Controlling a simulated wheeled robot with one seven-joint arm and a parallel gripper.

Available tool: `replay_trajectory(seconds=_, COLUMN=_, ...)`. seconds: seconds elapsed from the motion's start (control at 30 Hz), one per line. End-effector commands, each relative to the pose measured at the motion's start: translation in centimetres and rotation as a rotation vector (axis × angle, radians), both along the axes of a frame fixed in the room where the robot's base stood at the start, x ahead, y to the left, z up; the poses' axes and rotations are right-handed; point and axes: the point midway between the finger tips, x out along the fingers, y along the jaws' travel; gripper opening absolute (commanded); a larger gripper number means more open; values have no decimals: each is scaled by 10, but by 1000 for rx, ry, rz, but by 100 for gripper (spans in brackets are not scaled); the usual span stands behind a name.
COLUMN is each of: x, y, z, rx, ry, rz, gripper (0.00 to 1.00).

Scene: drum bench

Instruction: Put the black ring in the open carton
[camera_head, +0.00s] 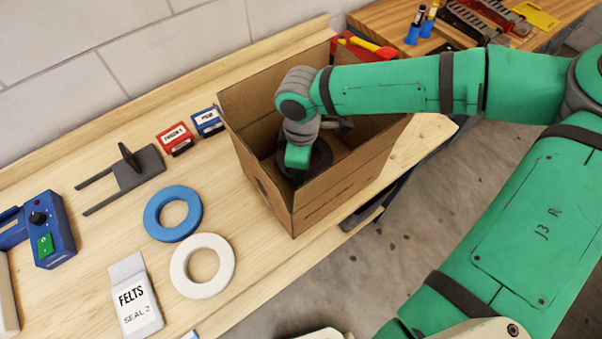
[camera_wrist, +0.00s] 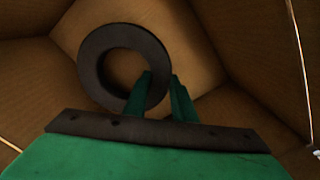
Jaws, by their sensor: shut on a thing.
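The open carton (camera_head: 318,203) is a brown cardboard box standing on the wooden bench. My gripper (camera_wrist: 163,88) is down inside the carton, between its walls. It is shut on the black ring (camera_wrist: 92,62), with one finger through the ring's hole and the other outside its right side. In the head view the black ring (camera_head: 321,157) shows only in part, below my green wrist. The carton floor and walls surround the ring in the wrist view. I cannot tell whether the ring touches the floor.
A blue ring (camera_head: 157,221) and a white ring (camera_head: 181,274) lie on the bench left of the carton. Red (camera_head: 176,141) and blue (camera_head: 208,121) small boxes stand near its left corner. A dark forked tool (camera_head: 128,177) and a felts packet (camera_head: 135,300) lie farther left.

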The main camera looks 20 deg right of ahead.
Motion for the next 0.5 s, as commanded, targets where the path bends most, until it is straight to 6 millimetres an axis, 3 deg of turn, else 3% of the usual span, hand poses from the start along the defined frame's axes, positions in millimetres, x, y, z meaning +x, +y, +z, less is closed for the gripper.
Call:
replay_trajectory(seconds=0.2, x=0, y=0, z=-25, rx=0, ry=1, rz=0, gripper=0)
replay_trajectory(seconds=0.5, x=0, y=0, z=-27, rx=0, ry=1, rz=-1, gripper=0)
